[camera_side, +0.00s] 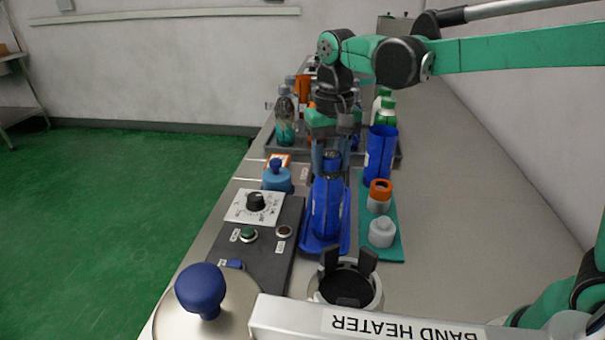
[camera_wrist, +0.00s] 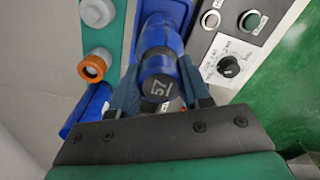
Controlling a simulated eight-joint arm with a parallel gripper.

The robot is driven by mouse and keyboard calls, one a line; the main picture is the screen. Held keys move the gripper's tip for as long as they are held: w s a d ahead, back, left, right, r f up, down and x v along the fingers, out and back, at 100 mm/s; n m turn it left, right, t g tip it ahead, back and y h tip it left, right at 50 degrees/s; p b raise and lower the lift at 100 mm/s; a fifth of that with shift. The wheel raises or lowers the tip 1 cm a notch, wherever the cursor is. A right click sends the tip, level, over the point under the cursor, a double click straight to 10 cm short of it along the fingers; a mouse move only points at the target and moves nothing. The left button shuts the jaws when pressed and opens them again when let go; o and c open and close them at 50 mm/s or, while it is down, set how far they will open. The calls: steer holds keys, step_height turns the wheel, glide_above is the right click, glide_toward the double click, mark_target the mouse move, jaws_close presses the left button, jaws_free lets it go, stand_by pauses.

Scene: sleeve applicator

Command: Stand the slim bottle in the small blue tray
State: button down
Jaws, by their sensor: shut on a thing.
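The slim blue bottle (camera_side: 326,208) with its dark cap is upright in the side view. My gripper (camera_side: 330,165) is shut on its upper part from above. In the wrist view, the fingers of my gripper (camera_wrist: 162,92) lie on both sides of the dark cap marked 57 (camera_wrist: 158,88). The small blue tray (camera_side: 318,248) is directly below the bottle. The bottle's base overlaps the tray in the side view; I cannot tell whether it touches the tray floor.
A control panel (camera_side: 250,255) lies left. A round black-jawed fixture (camera_side: 346,288) stands in front. Several bottles stand behind.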

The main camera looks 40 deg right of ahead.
steer(key=shift+f, duration=0.15)
steer(key=shift+c, duration=2.1)
jaws_free()
step_height(320, 180, up, 12)
steer(key=s+d+f+n+t, duration=0.2)
steer(key=s+f+t, duration=0.5)
steer(key=f, duration=0.5)
steer(key=s+n, duration=0.1)
steer(key=s, duration=0.1)
steer(key=shift+s+d+f+n, duration=0.2)
steer(key=shift+s+d+n, duration=0.1)
steer(key=shift+n, duration=0.1)
